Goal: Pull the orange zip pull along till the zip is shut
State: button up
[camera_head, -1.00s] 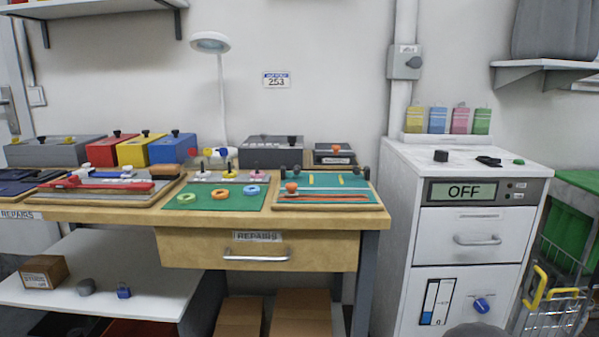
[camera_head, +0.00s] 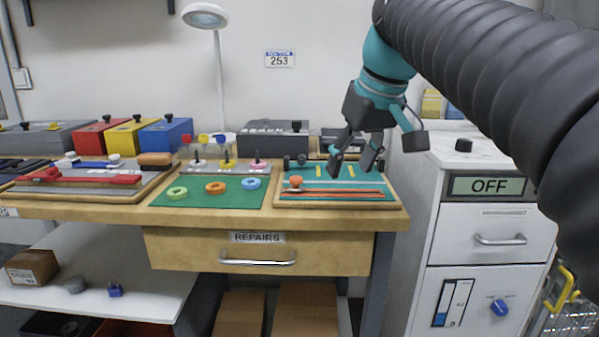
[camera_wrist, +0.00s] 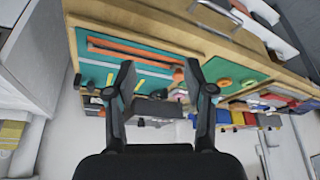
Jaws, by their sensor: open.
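The orange zip pull (camera_head: 296,182) is a rounded knob at the left end of the zip. The zip (camera_head: 345,192) runs as orange-red strips across a teal panel (camera_head: 372,175) in a wooden frame on the bench. In the wrist view the strips (camera_wrist: 130,48) show upside down beyond the fingers, and the orange pull (camera_wrist: 178,76) shows close to one finger. My gripper (camera_head: 355,166) is open and empty, pointing down above the right half of the panel, to the right of the pull. The gripper (camera_wrist: 160,72) has its fingers wide apart in the wrist view.
A green mat with coloured rings (camera_head: 216,188) lies left of the panel. Dark posts (camera_head: 301,159) stand at the panel's back edge. A grey box (camera_head: 272,140) is behind. A white cabinet with an OFF display (camera_head: 486,186) stands right. Space above the panel's left half looks clear.

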aim_at(296, 178)
jog(key=w+a+r+n+g, duration=0.1)
jog(key=w+a+r+n, duration=0.35)
jog(key=w+r, duration=0.2)
jog(key=shift+m+y, duration=0.4)
jog(key=shift+m, duration=0.05)
jog(key=b+x, duration=0.1)
jog(key=x, duration=0.3)
jog(key=b+x, duration=0.2)
jog(key=x, duration=0.3)
jog(key=b+x, duration=0.2)
jog(key=x, duration=0.2)
jog(key=shift+a+f, duration=0.15)
jog(key=shift+a, duration=0.25)
jog(key=shift+c, duration=0.2)
grip_shut()
